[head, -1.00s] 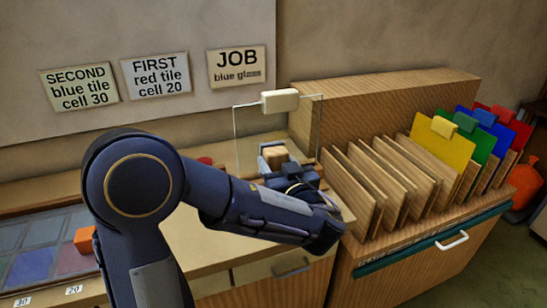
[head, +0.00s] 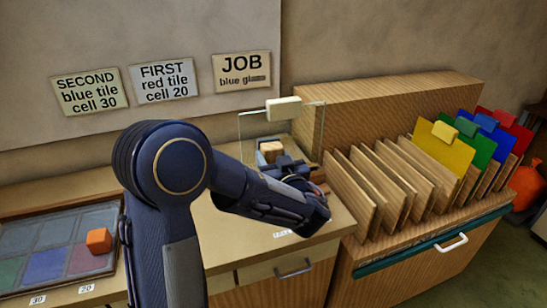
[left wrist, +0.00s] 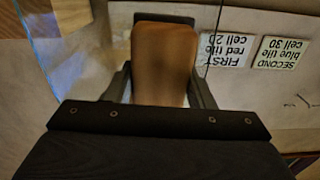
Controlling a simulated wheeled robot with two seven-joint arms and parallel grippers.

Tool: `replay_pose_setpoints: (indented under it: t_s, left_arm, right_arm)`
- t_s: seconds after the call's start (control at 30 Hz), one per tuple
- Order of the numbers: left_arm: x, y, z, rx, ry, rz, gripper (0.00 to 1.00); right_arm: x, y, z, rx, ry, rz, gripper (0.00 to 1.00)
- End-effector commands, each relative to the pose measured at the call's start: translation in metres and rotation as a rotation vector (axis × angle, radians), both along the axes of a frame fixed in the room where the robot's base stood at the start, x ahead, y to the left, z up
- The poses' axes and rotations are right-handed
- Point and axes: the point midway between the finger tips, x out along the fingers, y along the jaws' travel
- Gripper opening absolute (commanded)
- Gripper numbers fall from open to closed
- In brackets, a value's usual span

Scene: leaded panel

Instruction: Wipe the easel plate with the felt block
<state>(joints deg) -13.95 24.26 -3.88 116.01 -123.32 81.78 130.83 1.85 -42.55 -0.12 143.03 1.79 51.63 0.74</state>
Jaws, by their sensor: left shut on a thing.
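The easel plate (head: 252,128) is a clear upright glass sheet with a cream clip (head: 284,108) on its top edge. In the left wrist view, a thin edge of glass (left wrist: 42,75) runs down the left side. My left gripper (head: 283,163) is in front of the plate, shut on the felt block (head: 271,148). The block has a tan-brown body, and in the left wrist view (left wrist: 165,62) it sits between the two fingers with a dark pad at its far end. I cannot tell whether the pad touches the glass. My right gripper is not in view.
A tray of coloured glass tiles (head: 55,215) with an orange block (head: 98,240) lies at left. A wooden rack (head: 385,190) of upright boards and coloured folders (head: 450,150) stands close right of the gripper. Signs, including a JOB sign (head: 241,71), hang behind.

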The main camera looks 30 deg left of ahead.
Motion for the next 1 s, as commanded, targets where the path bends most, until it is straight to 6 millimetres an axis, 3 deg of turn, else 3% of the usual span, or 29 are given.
replay_pose_setpoints:
  t_s: [1.0]
  left_arm:
    - [0.01,0.011,-0.001,-0.001,-0.002,0.0,0.24]
  right_arm:
    - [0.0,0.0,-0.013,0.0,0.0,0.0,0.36]
